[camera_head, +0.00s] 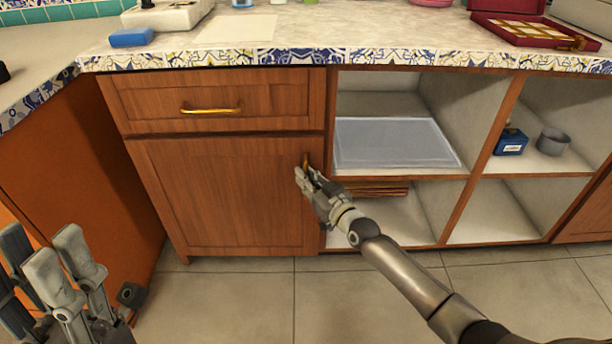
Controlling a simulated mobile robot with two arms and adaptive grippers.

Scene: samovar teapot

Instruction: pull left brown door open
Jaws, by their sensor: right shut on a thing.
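The left brown door (220,195) is a wooden cabinet door below a drawer, and it looks closed, flush with the frame. Its small brass handle (306,160) sits at the upper right edge, mostly covered by my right gripper. My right gripper (306,172) is shut on that handle, its arm coming in from the lower right. My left gripper (55,260) is in the lower left corner, away from the door, with its fingers spread apart and nothing seen between them.
A drawer (215,103) with a brass handle is above the door. Open shelves to the right hold a clear tray (390,143), a blue box (511,142) and a grey pot (553,141). An orange cabinet side (90,180) stands left. The tiled floor (230,290) before the door is clear.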

